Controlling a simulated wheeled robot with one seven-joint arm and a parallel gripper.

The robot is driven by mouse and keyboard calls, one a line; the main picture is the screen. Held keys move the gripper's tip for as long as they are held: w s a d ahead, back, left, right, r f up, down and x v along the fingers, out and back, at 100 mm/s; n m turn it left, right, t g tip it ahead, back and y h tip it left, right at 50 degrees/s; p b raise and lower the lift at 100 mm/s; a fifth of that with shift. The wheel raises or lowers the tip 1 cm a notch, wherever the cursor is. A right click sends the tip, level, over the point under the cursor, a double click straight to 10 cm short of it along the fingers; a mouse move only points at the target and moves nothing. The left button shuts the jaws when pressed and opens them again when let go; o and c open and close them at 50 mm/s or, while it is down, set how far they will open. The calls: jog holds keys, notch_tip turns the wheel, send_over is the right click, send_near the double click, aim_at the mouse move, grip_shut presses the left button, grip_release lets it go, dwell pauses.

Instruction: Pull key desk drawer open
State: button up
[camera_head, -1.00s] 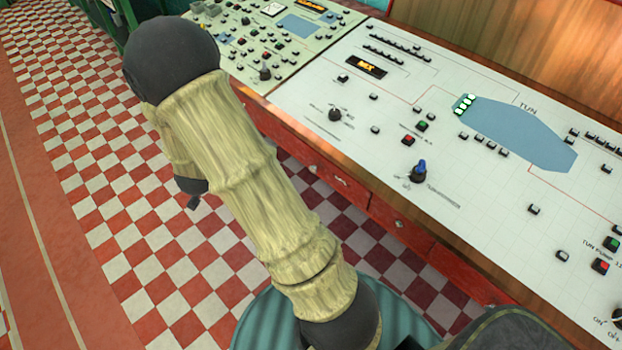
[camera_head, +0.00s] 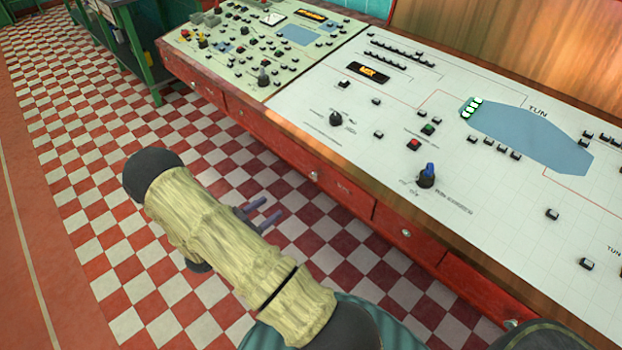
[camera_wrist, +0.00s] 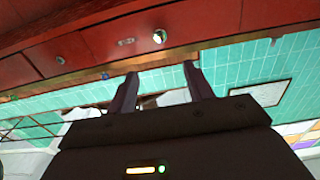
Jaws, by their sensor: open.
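The desk (camera_head: 300,135) has a red front with several shut drawers and small round metal knobs. One drawer front (camera_head: 342,189) carries a small label too blurred to read, with a knob (camera_head: 313,176) near its left end. In the wrist view a labelled red drawer front (camera_wrist: 105,38) and a shiny knob (camera_wrist: 159,36) are at the top. Another knob (camera_wrist: 60,60) is at the left. My gripper (camera_head: 272,208) is open and empty, apart from the desk front. In the wrist view its fingers (camera_wrist: 160,72) point toward the drawers, the shiny knob beyond the gap.
The desk top holds a white control panel (camera_head: 400,110) with buttons and a blue-handled knob (camera_head: 427,174). A pale green panel (camera_head: 245,55) adjoins it. A green-legged table (camera_head: 135,45) stands at the back left. The red and white checked floor (camera_head: 90,170) left of the desk is clear.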

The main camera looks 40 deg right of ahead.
aim_at(313, 177)
jog(key=d, duration=0.5)
jog(key=w+d, duration=0.1)
jog(key=d, duration=0.5)
jog(key=d+p, duration=0.1)
jog(key=d, duration=0.5)
jog(key=shift+w+d, duration=0.2)
grip_shut()
